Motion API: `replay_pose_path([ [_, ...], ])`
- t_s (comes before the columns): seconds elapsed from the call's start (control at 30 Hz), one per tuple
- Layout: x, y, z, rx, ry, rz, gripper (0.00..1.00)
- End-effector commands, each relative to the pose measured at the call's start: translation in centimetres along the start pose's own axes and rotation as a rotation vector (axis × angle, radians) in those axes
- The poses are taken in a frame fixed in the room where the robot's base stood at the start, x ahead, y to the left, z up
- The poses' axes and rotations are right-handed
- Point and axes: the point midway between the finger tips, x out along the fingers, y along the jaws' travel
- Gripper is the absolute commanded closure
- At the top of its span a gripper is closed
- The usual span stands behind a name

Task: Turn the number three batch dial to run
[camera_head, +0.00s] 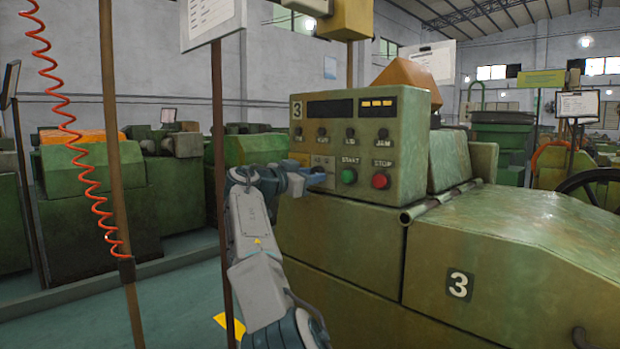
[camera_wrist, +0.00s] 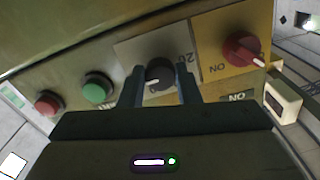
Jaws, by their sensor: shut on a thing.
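The green control box (camera_head: 412,150) marked 3 stands on the machine with the 3 plate (camera_head: 460,285). In the head view my gripper (camera_head: 318,172) is at the box's lower left and hides the dial.
A red dial (camera_wrist: 243,50) on a yellow plate marked ON is close beside my fingers. The green START button (camera_head: 348,176) and red STOP button (camera_head: 380,181) are to the right of my gripper. A brown post (camera_head: 218,130) stands left of the box.

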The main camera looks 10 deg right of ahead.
Motion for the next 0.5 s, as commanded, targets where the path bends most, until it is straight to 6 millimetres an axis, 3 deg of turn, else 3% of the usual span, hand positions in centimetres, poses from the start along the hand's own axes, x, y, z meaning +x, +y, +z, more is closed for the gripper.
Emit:
replay_pose_path([
  [0.5, 0.07, 0.07, 0.12, 0.033, -0.002, 0.004, 0.93],
])
